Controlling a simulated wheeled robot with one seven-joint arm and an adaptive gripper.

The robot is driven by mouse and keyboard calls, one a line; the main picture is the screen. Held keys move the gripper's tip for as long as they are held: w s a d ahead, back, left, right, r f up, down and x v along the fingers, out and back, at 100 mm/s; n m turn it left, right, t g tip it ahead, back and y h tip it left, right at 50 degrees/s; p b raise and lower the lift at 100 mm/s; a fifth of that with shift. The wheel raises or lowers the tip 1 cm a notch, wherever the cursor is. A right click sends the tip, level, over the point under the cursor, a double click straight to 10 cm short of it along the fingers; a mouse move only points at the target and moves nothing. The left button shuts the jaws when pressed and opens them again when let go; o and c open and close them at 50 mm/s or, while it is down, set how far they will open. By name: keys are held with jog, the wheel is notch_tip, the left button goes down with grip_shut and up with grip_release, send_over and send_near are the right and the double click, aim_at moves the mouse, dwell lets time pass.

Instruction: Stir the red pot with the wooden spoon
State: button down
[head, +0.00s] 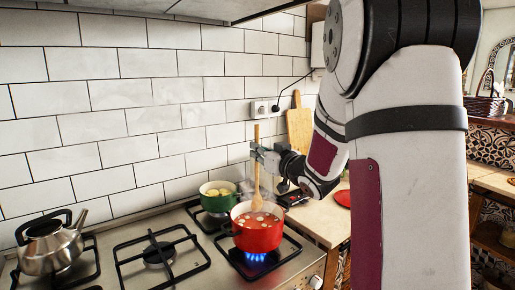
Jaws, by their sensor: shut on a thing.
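The red pot (257,236) stands on the front right burner, over a blue flame. It holds a reddish liquid with pale pieces in it, and faint steam rises above it. My gripper (258,153) is above the pot and shut on the wooden spoon (257,185). The spoon is nearly upright, with its handle end sticking up above the gripper. Its lower end is inside the pot, and the spoon's bowl is hidden in the contents.
A green pot (217,197) with yellowish pieces stands just behind and left of the red pot. A metal kettle (50,246) stands at the far left of the stove (190,275). A cutting board (299,136) leans on the tiled wall. The middle burner (158,253) is empty.

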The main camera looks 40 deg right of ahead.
aim_at(259, 175)
jog(key=shift+f+b, duration=2.8)
jog(key=shift+f, duration=1.4)
jog(key=shift+d, duration=0.15)
